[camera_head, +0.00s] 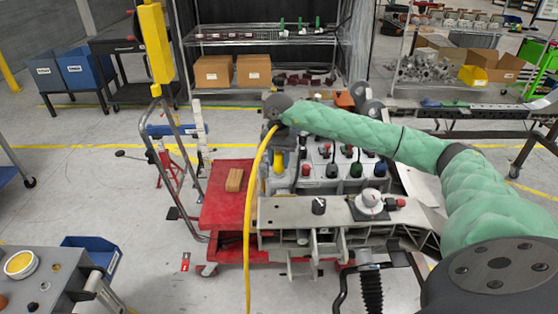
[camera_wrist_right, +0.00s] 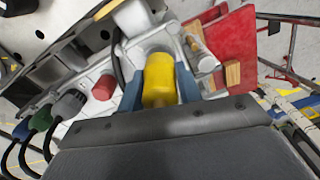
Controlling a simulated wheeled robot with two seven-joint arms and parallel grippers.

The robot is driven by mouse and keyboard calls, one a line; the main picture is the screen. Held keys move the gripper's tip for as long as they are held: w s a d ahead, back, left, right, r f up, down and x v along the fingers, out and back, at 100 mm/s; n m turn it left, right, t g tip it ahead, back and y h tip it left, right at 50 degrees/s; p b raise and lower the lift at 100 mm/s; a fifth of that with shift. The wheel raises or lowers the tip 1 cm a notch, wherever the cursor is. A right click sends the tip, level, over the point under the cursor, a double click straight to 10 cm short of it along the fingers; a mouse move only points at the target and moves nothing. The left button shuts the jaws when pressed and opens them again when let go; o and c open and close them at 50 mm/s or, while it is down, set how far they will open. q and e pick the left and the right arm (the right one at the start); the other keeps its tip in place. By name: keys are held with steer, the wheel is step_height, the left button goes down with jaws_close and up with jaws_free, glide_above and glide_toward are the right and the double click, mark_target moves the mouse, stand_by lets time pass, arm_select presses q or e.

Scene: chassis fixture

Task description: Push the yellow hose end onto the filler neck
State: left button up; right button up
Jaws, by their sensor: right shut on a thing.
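My right gripper (camera_wrist_right: 160,84) has blue fingers on both sides of the yellow hose end (camera_wrist_right: 158,78) and is shut on it. In the head view the yellow hose end (camera_head: 279,163) shows just below my right wrist, at the left end of the row of couplings on the grey chassis (camera_head: 330,207). The yellow hose (camera_head: 246,225) hangs from the wrist down past the front. In the right wrist view the hose end points at a pale grey housing; the filler neck cannot be made out, and whether they touch cannot be told. My left gripper is out of view.
Right of the hose end stand red (camera_head: 305,170), black (camera_head: 332,170), green (camera_head: 355,168) and blue (camera_head: 380,168) couplings. A red cart top (camera_head: 222,205) with a wooden block (camera_head: 234,180) lies to the left.

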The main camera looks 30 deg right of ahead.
mark_target(279, 153)
steer(key=shift+f+b, duration=0.45)
steer(key=shift+b, duration=0.05)
stand_by(0.3)
steer(key=o, duration=1.3)
steer(key=shift+c, duration=0.2)
steer(key=shift+r+p, duration=0.75)
steer(key=shift+r, duration=2.3)
steer(key=shift+f, duration=0.1)
